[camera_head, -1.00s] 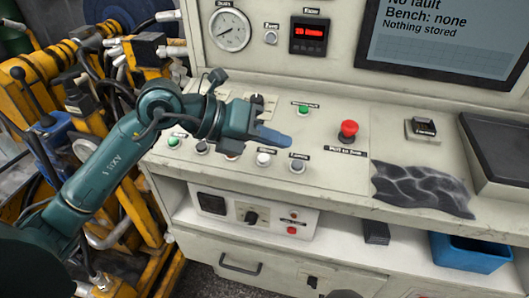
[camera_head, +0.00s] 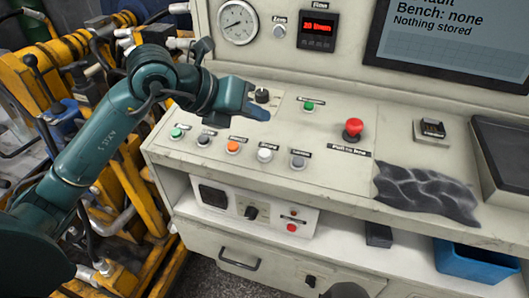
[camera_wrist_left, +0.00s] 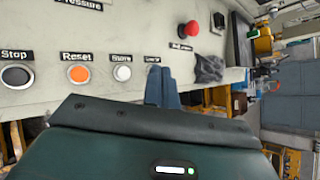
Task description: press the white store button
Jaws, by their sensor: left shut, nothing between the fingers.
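The white store button (camera_head: 264,155) sits in the front row of buttons on the sloped panel, right of the orange reset button (camera_head: 232,147). In the left wrist view the white button (camera_wrist_left: 122,73) shows in full under its "Store" label. My left gripper (camera_head: 262,113) is shut and empty, its blue fingers above the panel, apart from the white button. In the left wrist view the fingers (camera_wrist_left: 163,84) appear right of the white button, over part of the button beside it. My right gripper is not in view.
A red mushroom button (camera_head: 353,128) stands up on the panel to the right, near a green button (camera_head: 308,106). A grey button (camera_head: 299,162) is right of the white one. The screen (camera_head: 440,50) reads "Nothing stored". A dark cloth-like patch (camera_head: 425,190) lies farther right.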

